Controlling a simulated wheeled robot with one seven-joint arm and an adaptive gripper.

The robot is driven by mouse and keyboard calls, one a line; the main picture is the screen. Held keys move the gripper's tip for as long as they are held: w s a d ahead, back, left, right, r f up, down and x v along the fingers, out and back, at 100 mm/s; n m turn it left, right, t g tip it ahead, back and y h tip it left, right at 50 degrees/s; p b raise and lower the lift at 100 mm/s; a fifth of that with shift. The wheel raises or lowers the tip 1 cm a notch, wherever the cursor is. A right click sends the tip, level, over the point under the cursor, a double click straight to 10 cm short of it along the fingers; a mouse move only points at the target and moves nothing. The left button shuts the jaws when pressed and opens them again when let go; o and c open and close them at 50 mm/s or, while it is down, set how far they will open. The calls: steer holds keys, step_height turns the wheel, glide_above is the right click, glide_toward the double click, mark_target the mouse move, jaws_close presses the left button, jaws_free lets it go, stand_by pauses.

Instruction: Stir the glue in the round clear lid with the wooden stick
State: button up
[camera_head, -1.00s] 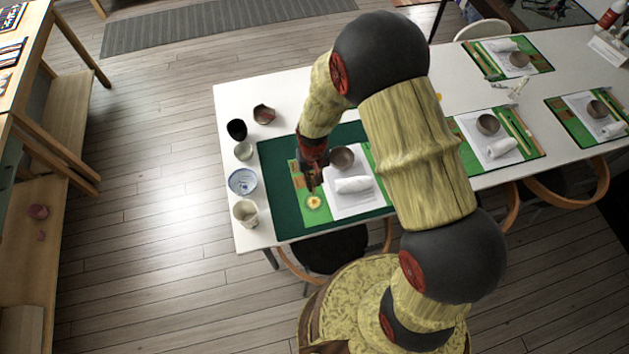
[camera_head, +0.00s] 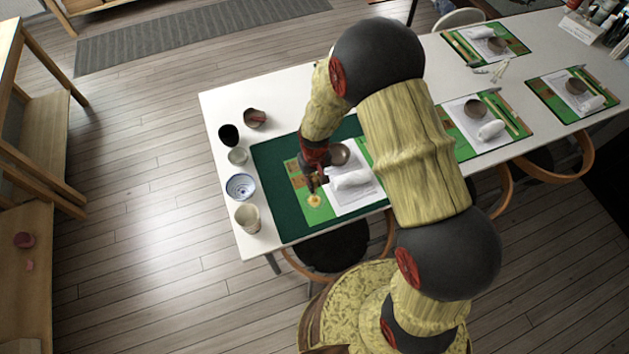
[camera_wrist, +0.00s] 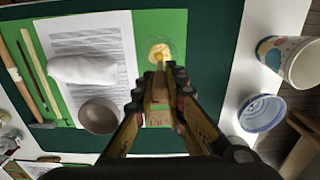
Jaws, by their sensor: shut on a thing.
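My gripper (camera_head: 314,186) is above the green mat at the near table corner. In the wrist view my gripper (camera_wrist: 161,92) is shut on a thin wooden stick (camera_wrist: 160,68), which points toward the lid. The round clear lid (camera_wrist: 160,50) holds yellow glue and lies on the bright green mat. In the head view the lid with its yellow glue (camera_head: 314,200) lies just below my gripper. The stick's tip overlaps the glue's near edge in the wrist view; whether it touches the glue I cannot tell.
A grey bowl (camera_wrist: 99,115), a white roll (camera_wrist: 84,70) and a printed sheet (camera_wrist: 108,40) lie beside the lid. A patterned paper cup (camera_wrist: 296,60) and a blue-white bowl (camera_wrist: 262,113) stand at the table edge. Dark cups (camera_head: 229,135) stand farther back.

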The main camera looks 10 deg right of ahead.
steer(key=shift+f+b, duration=1.1)
steer(key=shift+f, duration=0.8)
steer(key=shift+s, duration=0.15)
